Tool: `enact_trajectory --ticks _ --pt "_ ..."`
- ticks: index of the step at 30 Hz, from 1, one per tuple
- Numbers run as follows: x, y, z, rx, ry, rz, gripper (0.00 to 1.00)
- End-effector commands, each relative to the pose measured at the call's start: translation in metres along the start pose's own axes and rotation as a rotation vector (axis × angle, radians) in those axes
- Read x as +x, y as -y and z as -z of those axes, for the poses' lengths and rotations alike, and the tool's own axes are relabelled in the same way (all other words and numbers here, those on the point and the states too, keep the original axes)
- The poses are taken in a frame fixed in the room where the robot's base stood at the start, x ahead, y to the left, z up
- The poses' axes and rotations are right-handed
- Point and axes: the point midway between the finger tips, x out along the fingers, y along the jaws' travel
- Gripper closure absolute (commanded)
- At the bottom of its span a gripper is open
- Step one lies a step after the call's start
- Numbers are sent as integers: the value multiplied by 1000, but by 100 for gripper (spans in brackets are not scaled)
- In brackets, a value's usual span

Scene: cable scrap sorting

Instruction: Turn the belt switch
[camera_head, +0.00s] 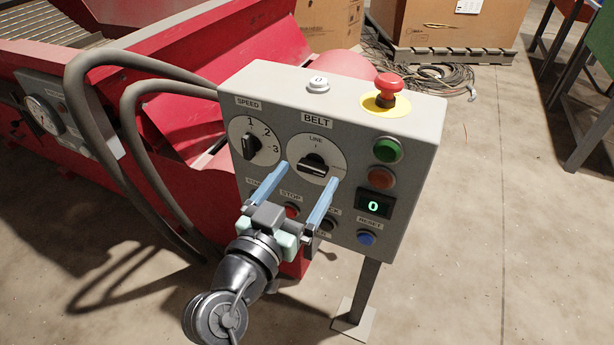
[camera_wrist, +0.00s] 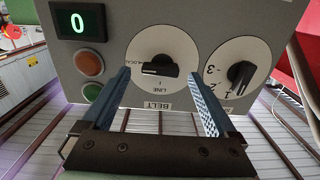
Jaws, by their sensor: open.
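The belt switch (camera_head: 313,164) is a black knob on a round white dial under the label BELT on the grey control box. Its bar lies roughly crosswise, not in line with the LINE mark at the dial's top. It also shows in the wrist view (camera_wrist: 154,69), where the panel appears upside down. My gripper (camera_head: 309,174) is open, its two blue fingers spread to the left and right of the knob. In the wrist view the fingertips (camera_wrist: 157,75) frame the knob with gaps on both sides. How far the tips are from the panel I cannot tell.
The speed knob (camera_head: 250,147) is left of the belt dial. A red emergency button (camera_head: 388,86) stands on top. Green (camera_head: 387,150) and orange (camera_head: 381,178) buttons and a display reading 0 (camera_head: 374,204) are at the right. Thick hoses (camera_head: 75,110) curve at the left.

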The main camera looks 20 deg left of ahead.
Motion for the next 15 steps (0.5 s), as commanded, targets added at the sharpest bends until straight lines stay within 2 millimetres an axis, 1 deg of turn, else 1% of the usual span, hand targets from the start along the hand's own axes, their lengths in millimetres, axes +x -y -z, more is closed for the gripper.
enact_trajectory --ticks 1,3,6,14,15 --pt "6 0 0 1 0 0 7" --pt "12 0 -1 1 0 0 7" --pt "17 0 0 1 0 1 7" --pt "18 0 0 0 1 1 7" --pt "18 0 0 0 1 1 9"
